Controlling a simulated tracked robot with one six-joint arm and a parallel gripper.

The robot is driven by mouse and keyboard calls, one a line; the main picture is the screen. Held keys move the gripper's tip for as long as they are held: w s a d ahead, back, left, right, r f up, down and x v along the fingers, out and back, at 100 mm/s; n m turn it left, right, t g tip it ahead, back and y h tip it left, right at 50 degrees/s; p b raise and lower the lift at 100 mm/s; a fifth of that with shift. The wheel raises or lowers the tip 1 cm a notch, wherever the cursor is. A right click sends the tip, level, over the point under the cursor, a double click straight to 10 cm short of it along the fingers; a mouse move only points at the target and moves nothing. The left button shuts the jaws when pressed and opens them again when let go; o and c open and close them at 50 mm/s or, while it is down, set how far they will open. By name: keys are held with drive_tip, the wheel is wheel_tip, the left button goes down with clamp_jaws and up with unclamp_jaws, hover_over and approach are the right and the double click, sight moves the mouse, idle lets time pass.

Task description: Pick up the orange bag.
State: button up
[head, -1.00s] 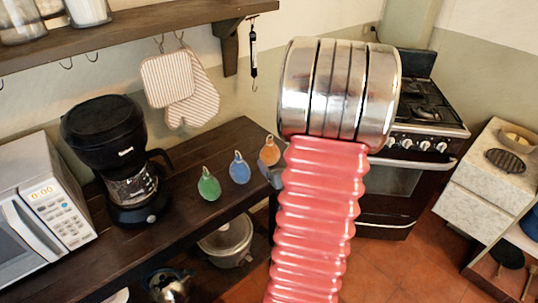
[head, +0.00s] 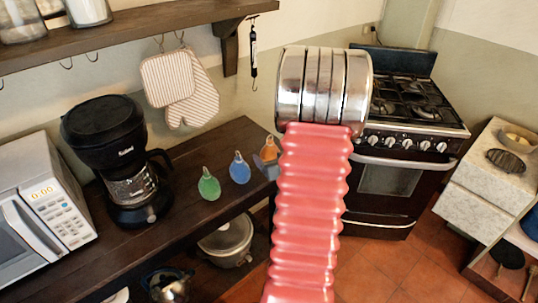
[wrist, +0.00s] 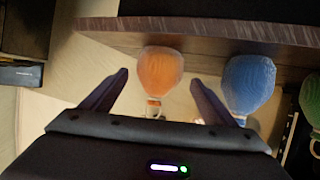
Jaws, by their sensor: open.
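The orange bag (head: 268,148) is at the right end of the dark wooden counter, the rightmost in a row with a blue bag (head: 239,168) and a green bag (head: 209,185). In the wrist view the orange bag (wrist: 160,70) appears between the two dark fingers of my gripper (wrist: 159,82), with a gap on each side. My gripper is open and holds nothing. In the head view my arm hides most of the gripper; a grey finger part shows against the lower part of the orange bag. The blue bag (wrist: 250,82) is just right of the right finger.
A black coffee maker (head: 122,155) and a microwave (head: 45,205) stand on the counter to the left. A metal pot (head: 228,240) sits below the counter. A stove (head: 400,165) stands beyond my arm. A shelf with hooks runs above.

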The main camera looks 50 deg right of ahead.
sight(269, 152)
drive_tip(key=shift+x, duration=2.3)
drive_tip(key=shift+s+f, duration=0.1)
drive_tip(key=shift+c, duration=0.3)
drive_tip(key=c, duration=1.5)
